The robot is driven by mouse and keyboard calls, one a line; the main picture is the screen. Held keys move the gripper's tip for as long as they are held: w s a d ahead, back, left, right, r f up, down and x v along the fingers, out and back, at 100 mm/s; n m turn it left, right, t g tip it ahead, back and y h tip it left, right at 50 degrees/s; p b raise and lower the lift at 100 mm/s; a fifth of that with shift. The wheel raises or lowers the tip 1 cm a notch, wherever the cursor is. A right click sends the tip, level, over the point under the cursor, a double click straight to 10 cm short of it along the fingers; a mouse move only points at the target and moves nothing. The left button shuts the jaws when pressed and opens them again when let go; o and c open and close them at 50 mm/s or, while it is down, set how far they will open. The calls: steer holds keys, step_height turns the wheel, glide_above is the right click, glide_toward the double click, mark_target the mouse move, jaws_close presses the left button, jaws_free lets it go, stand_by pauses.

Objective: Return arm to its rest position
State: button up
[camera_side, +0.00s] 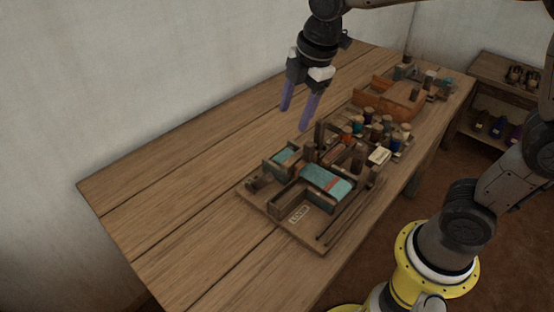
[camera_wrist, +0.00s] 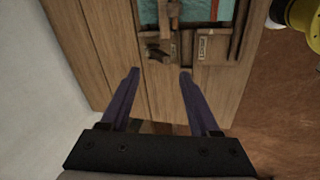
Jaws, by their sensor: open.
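My gripper (camera_side: 294,115) hangs above the wooden table in the side view, with its two purple fingers pointing down and apart. In the wrist view my gripper (camera_wrist: 160,72) is open, with nothing between its fingers. Below and beyond it is a wooden board (camera_side: 286,223) bearing a small loom with teal cloth (camera_side: 326,181). The teal cloth (camera_wrist: 207,10) also shows at the top of the wrist view. The fingers look clear of the board and its parts.
Several coloured thread spools (camera_side: 375,127) stand behind the loom. An orange-brown wooden holder (camera_side: 388,100) is farther back. A low shelf (camera_side: 492,72) with jars stands at the far right. The front left of the table (camera_side: 165,205) is bare. A white wall (camera_side: 120,80) runs along the left.

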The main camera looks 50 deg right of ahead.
steer(key=s+d+r+m+t, duration=0.25)
steer(key=s+r+m, duration=0.2)
steer(key=s, duration=0.35)
steer(key=s+d+f+m, duration=0.2)
steer(key=s+f+m, duration=0.2)
steer(key=s+m, duration=0.7)
steer(key=shift+f, duration=0.25)
